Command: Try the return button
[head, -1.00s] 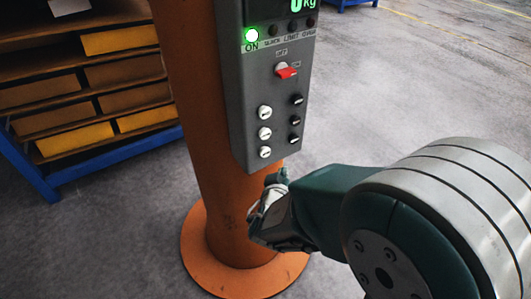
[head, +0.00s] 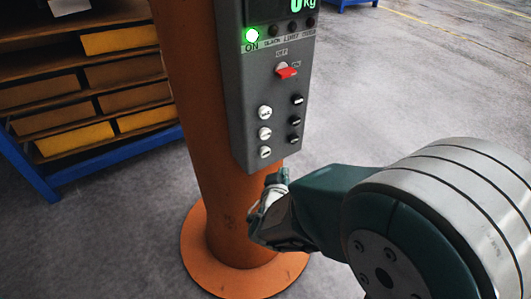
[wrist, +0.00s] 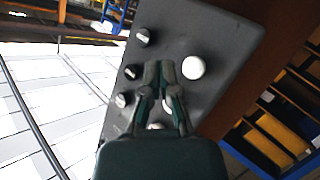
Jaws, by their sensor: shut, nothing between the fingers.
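A grey control box (head: 245,100) is mounted on an orange post. Its front has a column of white buttons (head: 264,133) and, to their right, a column of black buttons (head: 295,120). The labels are too small to read, so I cannot tell which one is the return button. My gripper (head: 274,183) is at the box's lower end, partly hidden by my arm. In the wrist view its shut, empty fingers (wrist: 160,70) appear in front of the button face. One white button (wrist: 193,67) shows clear beside the fingertips; two others are partly hidden behind the fingers. Contact cannot be told.
The orange post (head: 185,90) stands on a round base (head: 205,265). A blue-framed shelf (head: 50,185) with yellow bins is at left. Right floor is open.

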